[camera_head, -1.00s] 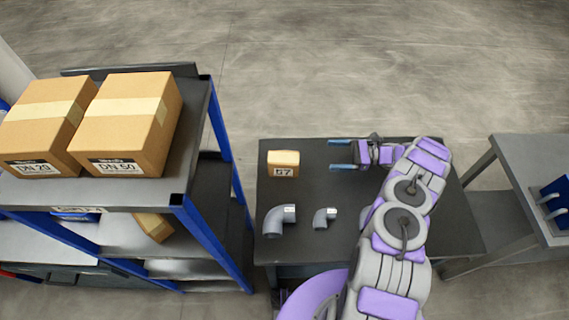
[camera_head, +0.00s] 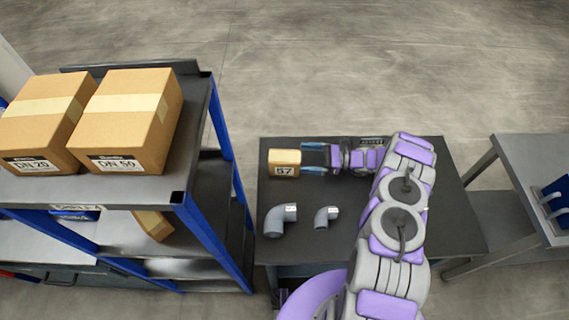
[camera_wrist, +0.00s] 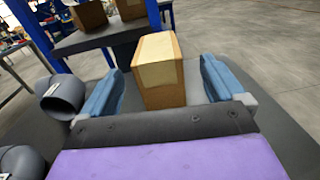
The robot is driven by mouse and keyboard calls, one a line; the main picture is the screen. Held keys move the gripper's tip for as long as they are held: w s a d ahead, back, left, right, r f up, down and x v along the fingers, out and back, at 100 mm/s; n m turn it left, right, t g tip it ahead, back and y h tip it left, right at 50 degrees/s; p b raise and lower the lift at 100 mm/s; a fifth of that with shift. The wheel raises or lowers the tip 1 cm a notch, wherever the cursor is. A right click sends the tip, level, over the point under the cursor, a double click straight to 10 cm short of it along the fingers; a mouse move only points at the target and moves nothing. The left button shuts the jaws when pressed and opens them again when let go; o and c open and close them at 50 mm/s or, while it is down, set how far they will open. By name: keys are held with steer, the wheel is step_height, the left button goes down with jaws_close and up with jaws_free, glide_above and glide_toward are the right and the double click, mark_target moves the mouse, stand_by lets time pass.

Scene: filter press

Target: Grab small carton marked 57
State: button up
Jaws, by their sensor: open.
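The small carton marked 57 (camera_head: 284,163) sits upright on the dark table (camera_head: 330,240), near its far left corner. My gripper (camera_head: 309,159) is just to the right of the carton, with its blue fingers pointing at it. In the wrist view the carton (camera_wrist: 159,72) stands straight ahead, between the lines of the two fingers. My gripper (camera_wrist: 160,92) is open there, with a finger on each side and a visible gap to the carton. I cannot tell how far the fingertips overlap it.
Two grey pipe elbows, a larger one (camera_head: 279,219) and a smaller one (camera_head: 325,217), lie nearer on the table. A blue-post shelf (camera_head: 225,165) with large cartons DN 25 (camera_head: 42,120) and DN 50 (camera_head: 128,122) stands at left. Another table (camera_head: 520,180) stands at right.

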mark_target(292, 156)
steer(key=shift+w+a+f+b, duration=0.1)
steer(key=shift+a+b, duration=0.2)
steer(key=shift+a, duration=1.25)
steer(key=shift+a+f+b, duration=0.1)
steer(key=shift+a+b, duration=0.15)
steer(key=shift+a, duration=1.3)
steer(key=c, duration=1.3)
steer(key=shift+c, duration=0.3)
steer(key=shift+r, duration=0.2)
